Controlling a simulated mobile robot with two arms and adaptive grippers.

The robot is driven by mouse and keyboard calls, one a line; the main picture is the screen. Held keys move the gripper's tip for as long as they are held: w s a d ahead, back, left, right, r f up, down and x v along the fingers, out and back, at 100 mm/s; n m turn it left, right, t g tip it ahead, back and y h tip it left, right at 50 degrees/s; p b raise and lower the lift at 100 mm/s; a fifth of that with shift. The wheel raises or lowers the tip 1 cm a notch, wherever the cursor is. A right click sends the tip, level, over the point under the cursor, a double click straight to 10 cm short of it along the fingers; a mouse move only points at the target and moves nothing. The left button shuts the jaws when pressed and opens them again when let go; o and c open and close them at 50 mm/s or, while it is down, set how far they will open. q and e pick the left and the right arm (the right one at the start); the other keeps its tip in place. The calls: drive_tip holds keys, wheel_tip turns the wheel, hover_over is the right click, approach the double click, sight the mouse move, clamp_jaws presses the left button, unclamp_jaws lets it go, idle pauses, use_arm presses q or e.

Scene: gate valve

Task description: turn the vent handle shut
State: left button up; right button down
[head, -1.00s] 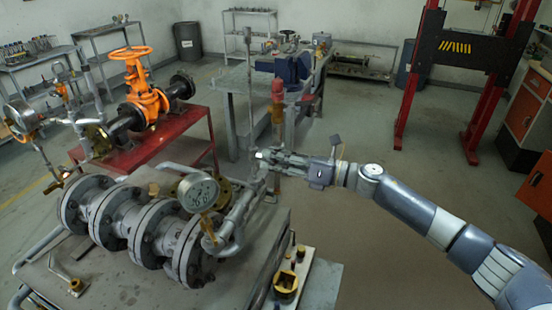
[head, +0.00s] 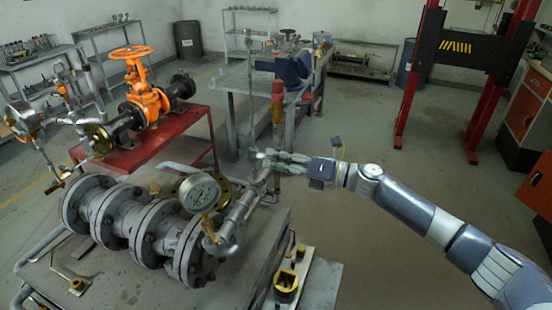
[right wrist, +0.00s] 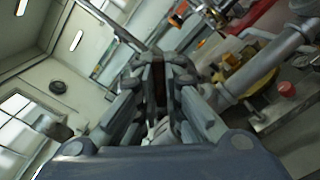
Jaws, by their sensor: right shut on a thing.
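My right gripper (head: 264,158) reaches in from the right to the upper end of a slanted grey pipe fitting (head: 238,212). It is shut on the vent handle there. The fingers hide most of the handle, so its angle cannot be told. In the right wrist view the fingers (right wrist: 160,75) close together around a thin dark brownish piece, and the grey pipe (right wrist: 265,65) runs close by on the right. My left gripper is not in view.
A round pressure gauge (head: 199,192) and a flanged grey pipe (head: 140,228) stand just left of the fitting on a metal table. An orange valve (head: 140,85) is on a red stand (head: 150,150) behind. A workbench (head: 240,82) stands farther back.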

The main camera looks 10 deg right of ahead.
drive_tip(key=m+p, duration=0.1)
drive_tip(key=m, duration=0.3)
drive_tip(key=shift+r+m+p, duration=0.15)
drive_tip(key=shift+m+p, duration=0.15)
drive_tip(key=shift+m, duration=0.1)
drive_tip(key=shift+m+p, duration=0.8)
drive_tip(key=shift+m, duration=1.1)
drive_tip(key=c, duration=1.7)
unclamp_jaws()
drive_tip(key=shift+d, duration=0.2)
drive_tip(key=v, duration=1.1)
drive_tip(key=shift+s+d, duration=0.25)
drive_tip(key=shift+s, duration=0.05)
